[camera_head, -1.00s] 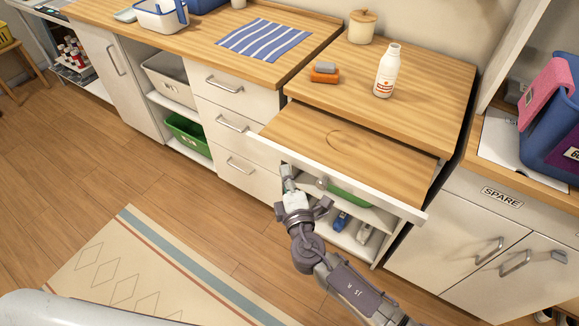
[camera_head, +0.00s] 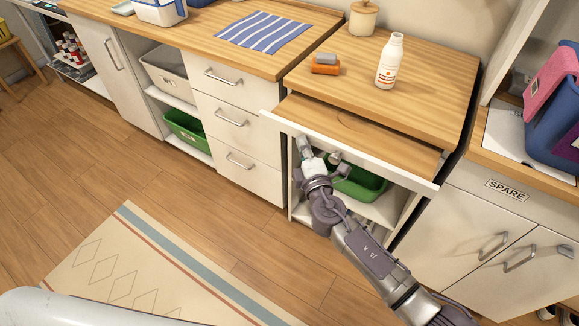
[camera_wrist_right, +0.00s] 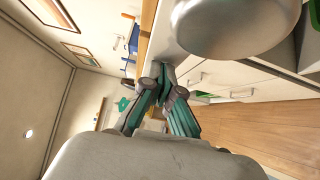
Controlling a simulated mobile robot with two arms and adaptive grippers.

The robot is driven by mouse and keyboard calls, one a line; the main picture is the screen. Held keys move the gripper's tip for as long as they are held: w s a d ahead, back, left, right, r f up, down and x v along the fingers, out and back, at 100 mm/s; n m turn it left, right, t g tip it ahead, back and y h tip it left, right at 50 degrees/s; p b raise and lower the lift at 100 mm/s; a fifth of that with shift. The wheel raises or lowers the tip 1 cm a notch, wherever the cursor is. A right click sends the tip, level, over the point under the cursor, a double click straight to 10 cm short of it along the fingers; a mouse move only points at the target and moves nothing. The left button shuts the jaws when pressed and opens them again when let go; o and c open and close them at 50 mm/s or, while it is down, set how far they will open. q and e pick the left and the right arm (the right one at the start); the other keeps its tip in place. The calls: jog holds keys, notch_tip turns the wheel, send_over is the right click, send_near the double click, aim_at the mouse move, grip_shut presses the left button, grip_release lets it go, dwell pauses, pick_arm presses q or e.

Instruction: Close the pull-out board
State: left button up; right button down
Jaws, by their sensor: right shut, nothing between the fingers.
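The pull-out board (camera_head: 366,132) is a wooden slab with a white front strip (camera_head: 392,167). It sticks out part way from under the wooden counter. A round metal knob (camera_head: 335,158) sits on its front; a large rounded metal shape in the right wrist view (camera_wrist_right: 235,25) appears to be this knob. My right gripper (camera_head: 303,143) is shut and empty, with its fingertips at the front strip, left of the knob. They look pressed against it, but exact contact is hard to see. The right wrist view shows its fingers (camera_wrist_right: 160,85) together. My left gripper is out of view.
A green bin (camera_head: 360,184) sits on the shelf below.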

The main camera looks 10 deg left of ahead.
aim_at(329, 113)
jog(key=w+d+b, duration=0.1)
jog(key=w, duration=0.3)
jog(key=w+d+b, duration=0.2)
jog(key=w, duration=0.2)
jog(key=w+d+b, duration=0.2)
jog(key=w, duration=0.2)
jog(key=shift+d+f, duration=0.15)
jog(key=shift+d, duration=0.1)
jog(key=shift+w+d, duration=0.15)
jog(key=shift+w, duration=0.1)
jog(key=shift+d+r, duration=0.1)
jog(key=shift+r, duration=0.25)
